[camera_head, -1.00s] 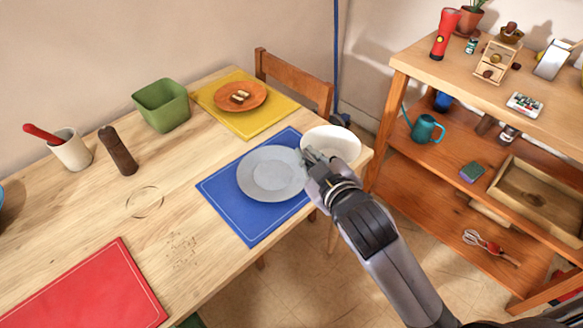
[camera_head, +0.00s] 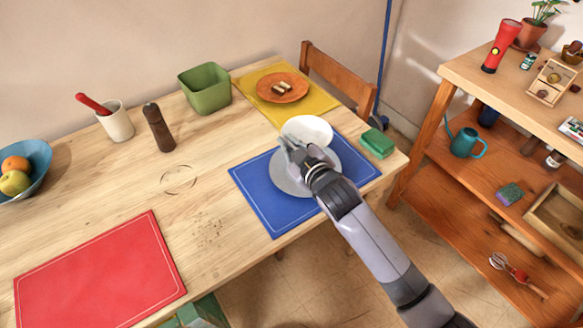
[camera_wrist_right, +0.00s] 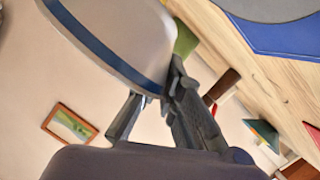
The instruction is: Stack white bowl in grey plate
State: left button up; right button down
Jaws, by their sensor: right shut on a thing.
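The white bowl (camera_head: 309,129) is held by its rim in my right gripper (camera_head: 290,147). In the head view it overlaps the far part of the grey plate (camera_head: 287,180). In the right wrist view the bowl (camera_wrist_right: 120,35) shows a blue band and sits tilted in the shut fingers (camera_wrist_right: 155,95). A corner of the plate (camera_wrist_right: 268,6) shows there, apart from the bowl. The plate lies on the blue placemat (camera_head: 268,213), partly hidden by the bowl and my right arm. My left gripper is out of view.
A green sponge-like block (camera_head: 378,143) lies right of the blue placemat. An orange plate (camera_head: 282,88) sits on a yellow placemat (camera_head: 253,82) behind. A green container (camera_head: 205,90) and a pepper mill (camera_head: 158,128) stand to the left. Bare table lies left of the plate.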

notch_tip(320, 180, down, 9)
jog(key=shift+b, duration=0.3)
jog(key=shift+f, duration=0.25)
jog(key=c, duration=1.8)
grip_release()
jog(key=shift+o, duration=0.2)
jog(key=shift+r, duration=0.4)
jog(key=v, duration=1.2)
jog(key=shift+f, duration=0.15)
